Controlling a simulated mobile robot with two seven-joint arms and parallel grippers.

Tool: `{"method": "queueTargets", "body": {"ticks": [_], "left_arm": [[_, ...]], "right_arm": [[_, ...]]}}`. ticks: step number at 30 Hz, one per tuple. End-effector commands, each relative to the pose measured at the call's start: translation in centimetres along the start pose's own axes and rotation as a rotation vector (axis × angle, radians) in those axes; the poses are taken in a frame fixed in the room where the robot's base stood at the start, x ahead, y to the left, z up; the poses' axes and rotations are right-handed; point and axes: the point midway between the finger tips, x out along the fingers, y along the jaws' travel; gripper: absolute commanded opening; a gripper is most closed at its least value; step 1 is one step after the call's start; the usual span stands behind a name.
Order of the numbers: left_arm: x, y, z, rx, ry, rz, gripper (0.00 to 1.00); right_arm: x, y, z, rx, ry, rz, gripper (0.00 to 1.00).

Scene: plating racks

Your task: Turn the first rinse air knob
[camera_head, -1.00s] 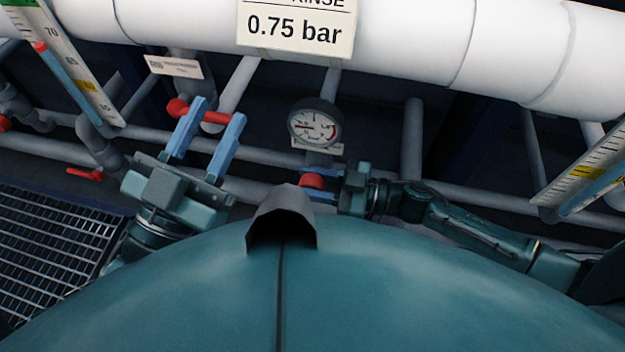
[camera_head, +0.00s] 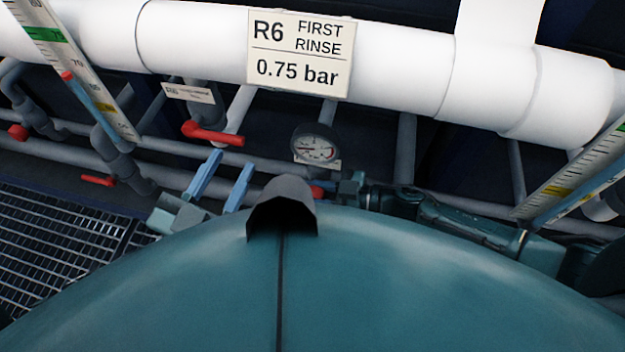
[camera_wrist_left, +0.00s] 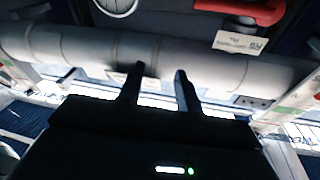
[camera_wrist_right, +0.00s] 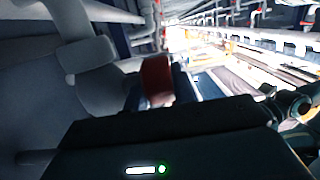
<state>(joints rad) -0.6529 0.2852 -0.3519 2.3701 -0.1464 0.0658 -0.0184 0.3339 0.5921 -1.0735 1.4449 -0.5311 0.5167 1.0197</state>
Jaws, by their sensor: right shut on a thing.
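The red knob (camera_head: 317,191) sits below the pressure gauge (camera_head: 315,148), largely hidden behind my dark body part. My right gripper (camera_head: 330,188) reaches it from the right and is shut on it. The knob also shows as a dark red block (camera_wrist_right: 155,80) at the fingers in the right wrist view. My left gripper (camera_head: 231,160) is open and empty, its blue fingers pointing up below a red lever handle (camera_head: 212,133), apart from it. In the left wrist view the two fingers (camera_wrist_left: 160,70) are spread, and the red handle (camera_wrist_left: 240,10) is at the upper right.
A sign (camera_head: 300,53) reading R6 FIRST RINSE, 0.75 bar hangs on a thick white pipe (camera_head: 400,55). Grey pipes run behind the grippers. Scaled level tubes stand left (camera_head: 85,80) and right (camera_head: 580,175). A metal grating (camera_head: 60,245) lies lower left.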

Motion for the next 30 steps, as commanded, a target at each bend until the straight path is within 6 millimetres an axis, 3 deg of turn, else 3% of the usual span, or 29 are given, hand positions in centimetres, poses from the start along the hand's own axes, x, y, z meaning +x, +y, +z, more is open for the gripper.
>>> {"method": "queueTargets", "body": {"ticks": [1,4,9,15,24,30], "left_arm": [[0.0,-0.3,-1.0,0.024,-0.018,-0.003,0.35],[-0.3,-0.7,-1.2,0.054,-0.067,-0.013,0.35],[-0.7,-2.0,-0.9,-0.032,-0.309,-0.044,0.35],[-2.0,-2.1,-1.2,-0.124,-0.521,-0.033,0.35],[-2.8,-3.9,-5.4,-0.217,-0.469,-0.111,0.35],[-3.1,-4.6,-6.8,-0.249,-0.449,-0.138,0.35]], "right_arm": [[-0.2,0.0,-1.0,-0.001,-0.029,-0.001,0.03],[-0.2,0.0,-1.0,-0.001,-0.082,0.000,0.03],[-0.2,0.1,-1.0,-0.001,-0.173,-0.001,0.03],[-0.1,0.1,-0.8,-0.002,-0.273,-0.001,0.03],[0.0,0.0,-0.5,-0.002,-0.391,-0.001,0.03],[0.0,0.0,-0.1,0.000,-0.436,0.000,0.03]]}}
